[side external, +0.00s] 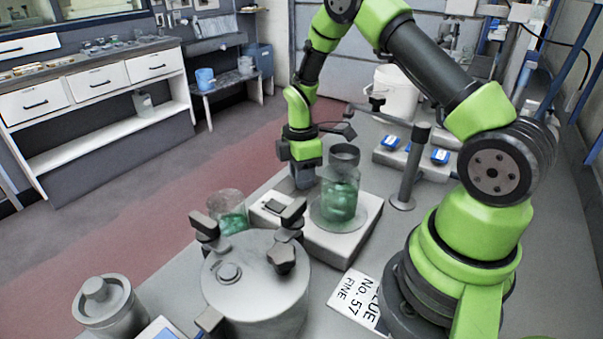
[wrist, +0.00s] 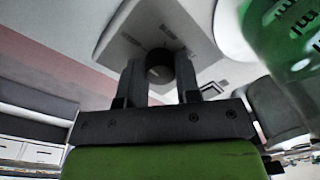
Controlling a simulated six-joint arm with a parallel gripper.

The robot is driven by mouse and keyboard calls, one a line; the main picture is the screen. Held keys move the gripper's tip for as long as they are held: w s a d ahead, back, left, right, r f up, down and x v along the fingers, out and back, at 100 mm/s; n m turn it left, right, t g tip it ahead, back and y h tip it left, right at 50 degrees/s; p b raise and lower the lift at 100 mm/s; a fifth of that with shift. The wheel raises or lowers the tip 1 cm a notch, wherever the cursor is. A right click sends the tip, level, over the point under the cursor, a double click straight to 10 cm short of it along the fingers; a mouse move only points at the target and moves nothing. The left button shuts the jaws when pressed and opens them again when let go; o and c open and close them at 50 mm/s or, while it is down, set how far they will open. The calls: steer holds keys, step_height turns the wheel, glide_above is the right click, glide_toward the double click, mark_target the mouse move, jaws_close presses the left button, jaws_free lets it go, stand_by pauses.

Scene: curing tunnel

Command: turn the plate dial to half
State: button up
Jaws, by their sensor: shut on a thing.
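The plate (side external: 343,243) is a pale block with a round top, and a glass beaker of green liquid (side external: 340,200) stands on it. My gripper (side external: 303,186) is at the far left side of the plate, pointing down, low beside the beaker. In the wrist view my gripper (wrist: 158,82) has its two fingers on either side of the dark round dial (wrist: 160,62), shut on it. The pale plate body (wrist: 122,32) shows behind the dial. The dial is hidden in the side view, and I cannot read its setting.
A lidded metal pot (side external: 255,285) with dark clamps stands in front of the plate. A second green beaker (side external: 228,212) is at its left. A metal post (side external: 410,170) stands right of the plate. A paper label (side external: 357,298) lies near my base.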

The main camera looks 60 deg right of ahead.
steer(key=m, duration=0.5)
steer(key=shift+m, duration=1.9)
steer(key=o, duration=0.9)
steer(key=r, duration=1)
steer(key=shift+d, duration=0.25)
